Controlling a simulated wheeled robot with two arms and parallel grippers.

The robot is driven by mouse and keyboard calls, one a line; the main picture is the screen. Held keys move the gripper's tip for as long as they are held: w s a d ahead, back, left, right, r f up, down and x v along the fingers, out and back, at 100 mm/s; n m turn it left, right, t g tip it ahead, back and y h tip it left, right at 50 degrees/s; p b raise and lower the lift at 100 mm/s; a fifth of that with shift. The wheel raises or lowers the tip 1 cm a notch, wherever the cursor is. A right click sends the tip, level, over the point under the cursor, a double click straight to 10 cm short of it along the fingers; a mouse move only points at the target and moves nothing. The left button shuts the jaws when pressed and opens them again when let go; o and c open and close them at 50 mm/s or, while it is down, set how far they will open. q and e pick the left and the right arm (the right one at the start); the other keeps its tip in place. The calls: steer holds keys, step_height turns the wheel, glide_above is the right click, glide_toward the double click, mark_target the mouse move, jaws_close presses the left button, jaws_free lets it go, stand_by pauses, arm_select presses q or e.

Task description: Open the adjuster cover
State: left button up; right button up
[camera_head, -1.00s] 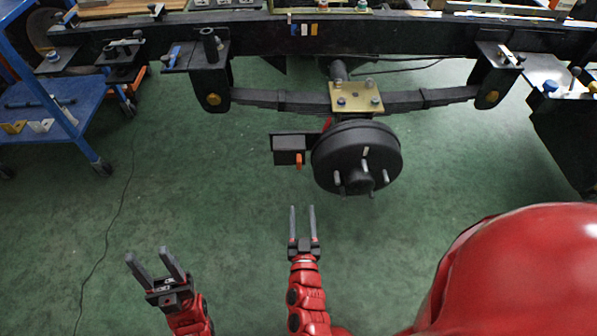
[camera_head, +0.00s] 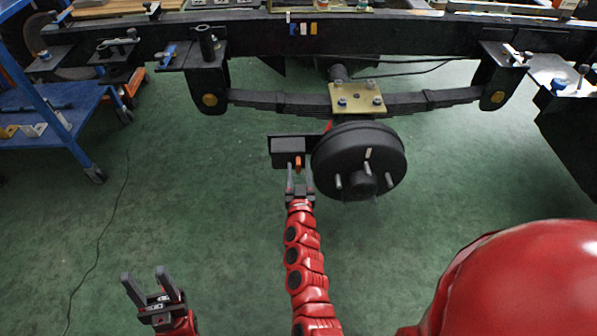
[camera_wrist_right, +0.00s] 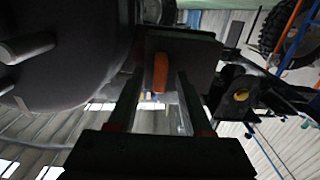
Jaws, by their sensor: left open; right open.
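The adjuster cover looks like a dark box (camera_head: 283,145) with an orange tab (camera_head: 298,161), just left of the black brake drum (camera_head: 358,160). My right gripper (camera_head: 299,178) is open, its two fingers pointing up at the box with the orange tab between them in the picture. In the right wrist view the orange tab (camera_wrist_right: 160,72) hangs in front of the dark box (camera_wrist_right: 190,50), between the open fingers (camera_wrist_right: 157,95). I cannot tell whether the fingers touch it. My left gripper (camera_head: 149,283) is open and empty at the lower left, far from the box.
The drum sits close to the right of my right gripper. A leaf spring (camera_head: 430,99) and a black frame beam (camera_head: 400,38) run above. A blue cart (camera_head: 40,142) stands at the left. The green floor (camera_head: 190,190) between is clear.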

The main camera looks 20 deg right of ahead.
steer(key=shift+w+d, duration=0.1)
steer(key=shift+w, duration=0.2)
jaws_close()
stand_by(1.3)
